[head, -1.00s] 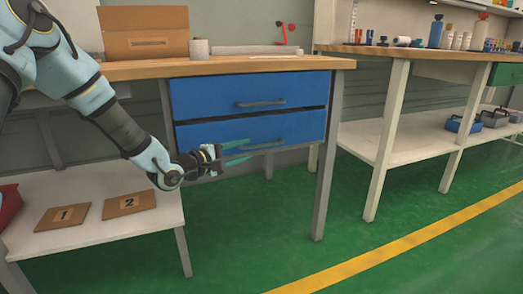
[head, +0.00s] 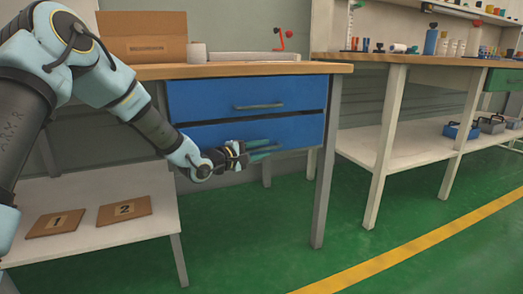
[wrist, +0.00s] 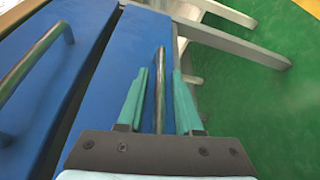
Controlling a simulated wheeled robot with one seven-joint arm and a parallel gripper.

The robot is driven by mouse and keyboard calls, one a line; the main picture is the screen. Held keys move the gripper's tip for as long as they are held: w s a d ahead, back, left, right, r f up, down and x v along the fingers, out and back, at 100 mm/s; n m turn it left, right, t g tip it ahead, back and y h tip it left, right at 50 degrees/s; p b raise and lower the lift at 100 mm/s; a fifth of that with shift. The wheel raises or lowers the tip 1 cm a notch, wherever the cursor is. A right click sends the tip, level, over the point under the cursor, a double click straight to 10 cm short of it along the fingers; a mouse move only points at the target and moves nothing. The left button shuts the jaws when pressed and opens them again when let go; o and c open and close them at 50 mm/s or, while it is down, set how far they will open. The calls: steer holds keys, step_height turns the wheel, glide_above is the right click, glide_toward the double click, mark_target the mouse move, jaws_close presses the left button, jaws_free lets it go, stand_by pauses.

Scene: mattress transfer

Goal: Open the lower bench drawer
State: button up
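The lower bench drawer (head: 303,130) is a blue front under the workbench, below the upper drawer (head: 205,95). It looks shut, with a dark gap between the two fronts. My gripper (head: 268,149) is at the lower drawer's front and mostly hides its handle in the head view. In the wrist view, the lower handle (wrist: 160,62) runs between my two green fingers. The fingers are apart, with a narrow gap visible on each side of the bar, so my gripper is open around it. The upper drawer's handle (wrist: 32,75) is at the left there.
The wooden workbench top (head: 230,69) carries a cardboard box (head: 142,35). Bench legs (head: 327,170) stand right of the drawers. A low white shelf (head: 90,239) with numbered boards is at the lower left. Green floor (head: 245,235) is clear in front.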

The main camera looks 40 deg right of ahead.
jaws_close()
stand_by(1.1)
